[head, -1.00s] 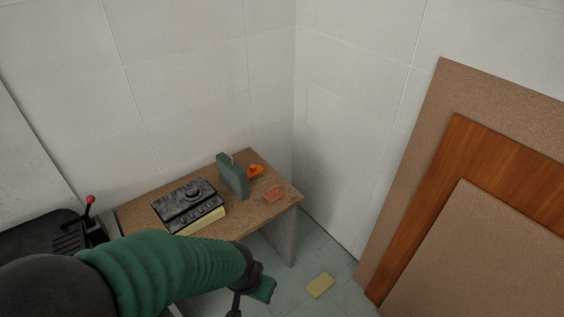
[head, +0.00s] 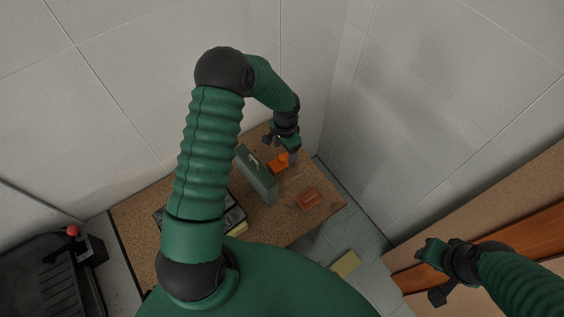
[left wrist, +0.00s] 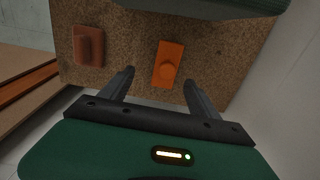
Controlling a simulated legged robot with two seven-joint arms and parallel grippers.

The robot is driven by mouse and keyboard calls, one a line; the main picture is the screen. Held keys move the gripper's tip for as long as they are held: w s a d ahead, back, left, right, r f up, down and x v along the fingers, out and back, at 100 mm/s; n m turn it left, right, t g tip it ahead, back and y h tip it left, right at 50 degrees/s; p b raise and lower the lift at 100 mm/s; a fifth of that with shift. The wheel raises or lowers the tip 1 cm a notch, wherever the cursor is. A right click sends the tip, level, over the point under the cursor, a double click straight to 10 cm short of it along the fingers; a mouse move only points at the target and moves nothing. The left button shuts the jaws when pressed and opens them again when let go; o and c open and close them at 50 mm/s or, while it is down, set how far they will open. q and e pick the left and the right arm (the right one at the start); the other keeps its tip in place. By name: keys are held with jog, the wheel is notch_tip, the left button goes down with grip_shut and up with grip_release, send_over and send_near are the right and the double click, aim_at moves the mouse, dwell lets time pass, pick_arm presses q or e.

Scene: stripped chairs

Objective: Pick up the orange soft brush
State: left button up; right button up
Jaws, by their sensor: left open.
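The orange soft brush (head: 278,163) lies on the brown speckled table (head: 290,226), close to the grey-green upright box (head: 257,176). In the left wrist view the brush (left wrist: 169,58) is an orange block with a round knob, in front of the fingers. My left gripper (head: 280,145) is over the far end of the table, beside the brush in the head view. In the left wrist view its two fingers (left wrist: 158,78) are spread and empty, with the brush's near end between their tips. My right gripper (head: 434,273) is at the right, away from the table; its jaw opening is unclear.
A reddish-brown block (head: 309,199) lies on the table near the brush, also in the left wrist view (left wrist: 88,46). My left arm partly hides a dark case. Walls stand close behind the table. Wooden boards (head: 530,236) lean at right. A yellow piece (head: 345,264) lies on the floor.

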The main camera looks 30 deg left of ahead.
aim_at(282, 157)
pick_arm(q)
jog(key=shift+w+d+f, duration=0.15)
jog(key=shift+w+f, duration=0.1)
jog(key=shift+f, duration=0.85)
jog(key=a+f, duration=0.1)
jog(key=f, duration=0.2)
jog(key=a+f, duration=0.1)
jog(key=f, duration=0.1)
jog(key=shift+a+f, duration=0.2)
jog(key=shift+a, duration=0.1)
jog(key=shift+w+a+f, duration=0.15)
jog(key=shift+f, duration=0.05)
jog(key=shift+d+r, duration=0.2)
jog(key=shift+d, duration=0.25)
jog(key=shift+c, duration=0.8)
jog(key=shift+d+r, duration=0.25)
jog(key=shift+d, duration=0.25)
jog(key=c, duration=0.5)
jog(key=shift+c, duration=2.2)
jog(key=shift+a+f, duration=0.15)
jog(key=shift+a, duration=0.3)
jog(key=c, duration=0.4)
jog(key=shift+r, duration=0.25)
notch_tip(282, 157, up, 9)
jog(key=shift+r, duration=0.2)
jog(key=shift+d, duration=0.1)
pick_arm(e)
jog(key=shift+s+d+r, duration=0.1)
jog(key=shift+d, duration=0.05)
